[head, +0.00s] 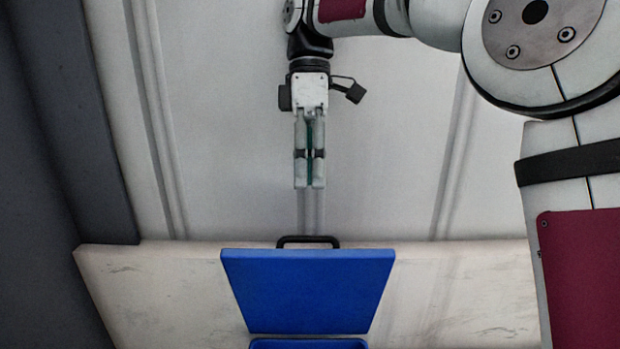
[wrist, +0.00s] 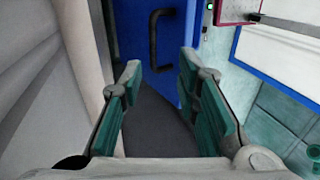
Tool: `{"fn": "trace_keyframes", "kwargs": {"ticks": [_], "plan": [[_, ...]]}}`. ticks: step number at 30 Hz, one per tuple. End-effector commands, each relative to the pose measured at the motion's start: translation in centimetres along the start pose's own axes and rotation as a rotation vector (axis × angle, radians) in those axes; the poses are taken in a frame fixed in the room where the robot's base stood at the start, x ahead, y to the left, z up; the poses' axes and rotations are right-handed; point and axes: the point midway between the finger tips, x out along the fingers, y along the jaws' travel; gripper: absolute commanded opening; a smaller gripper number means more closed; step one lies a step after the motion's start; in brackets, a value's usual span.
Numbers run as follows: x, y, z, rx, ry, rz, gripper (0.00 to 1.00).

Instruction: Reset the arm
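My gripper (head: 309,187) hangs pointing down in the head view, in front of the pale wall and above the blue lid. In the wrist view its two green-padded fingers (wrist: 158,72) are spread apart with nothing between them. The blue lid (head: 308,290) stands raised on the pale counter, its dark handle (head: 307,240) showing at the top edge. In the wrist view a blue panel (wrist: 180,75) with a black handle (wrist: 154,40) lies beyond the fingertips, apart from them. It appears to be the same lid.
The pale marbled counter (head: 455,295) has bare room on both sides of the lid. A blue container rim (head: 308,343) shows below the lid. A dark grey upright (head: 75,120) stands at the left. A blue-framed white panel (wrist: 285,55) is at the right of the wrist view.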

Motion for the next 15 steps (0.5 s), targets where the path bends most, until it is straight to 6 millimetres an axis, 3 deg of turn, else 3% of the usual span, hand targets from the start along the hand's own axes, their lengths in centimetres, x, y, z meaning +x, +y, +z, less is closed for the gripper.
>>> {"fn": "trace_keyframes", "kwargs": {"ticks": [8,15], "plan": [[0.0,0.0,0.0,0.001,0.0,0.001,0.3],[0.1,-3.1,2.4,0.225,0.001,0.134,0.3]]}}
